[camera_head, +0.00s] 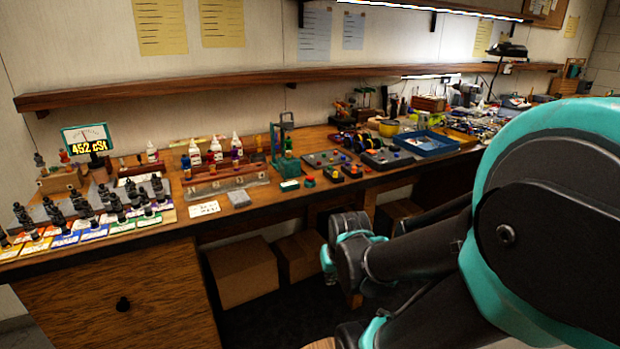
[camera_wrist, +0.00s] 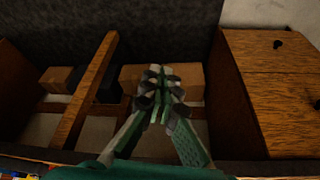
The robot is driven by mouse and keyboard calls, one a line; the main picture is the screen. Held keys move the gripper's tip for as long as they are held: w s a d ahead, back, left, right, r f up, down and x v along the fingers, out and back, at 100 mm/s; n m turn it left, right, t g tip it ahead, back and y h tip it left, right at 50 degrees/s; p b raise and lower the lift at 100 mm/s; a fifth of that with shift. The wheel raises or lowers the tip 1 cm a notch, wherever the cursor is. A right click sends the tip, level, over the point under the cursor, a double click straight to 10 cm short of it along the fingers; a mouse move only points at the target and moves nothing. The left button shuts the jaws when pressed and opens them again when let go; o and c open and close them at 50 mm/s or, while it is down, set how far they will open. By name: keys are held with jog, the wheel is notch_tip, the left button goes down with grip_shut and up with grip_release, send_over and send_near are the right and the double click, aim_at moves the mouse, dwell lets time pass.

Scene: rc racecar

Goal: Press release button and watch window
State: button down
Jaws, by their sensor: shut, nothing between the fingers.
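A small box with a green top button (camera_head: 309,182) stands at the bench's front edge, beside a dark box with red and yellow knobs (camera_head: 335,176). I cannot tell for sure which is the release button. A teal upright frame (camera_head: 284,145) stands behind them; whether it holds the window is too small to tell. A display reading about 452 cSt (camera_head: 88,140) stands at the left. My gripper (camera_wrist: 159,72) is shut and empty in the wrist view, over the space below the bench. In the head view my wrist is in front of the bench, below and apart from the buttons.
The wooden bench (camera_head: 240,212) runs along the wall under a shelf (camera_head: 240,89). Dark bottles on coloured cards (camera_head: 95,231) crowd its left end. A blue tray (camera_head: 427,143) and clutter fill the right. Cardboard boxes (camera_head: 242,273) and a drawer cabinet (camera_head: 125,300) are below.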

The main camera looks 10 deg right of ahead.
jog(key=w+r+m+t+y, duration=0.1)
jog(key=w+r, duration=0.5)
jog(key=w, duration=0.4)
jog(key=w+r+m+t+y, duration=0.1)
jog(key=w+r, duration=0.5)
jog(key=w, duration=0.5)
notch_tip(320, 180, up, 11)
jog(key=m+t+y, duration=0.1)
jog(key=m+t, duration=0.1)
jog(key=m, duration=0.1)
send_over(311, 178)
jog(key=shift+w+d, duration=0.1)
jog(key=shift+w, duration=0.1)
jog(key=shift+f, duration=4.35)
jog(key=shift+f, duration=0.2)
jog(key=shift+f, duration=0.2)
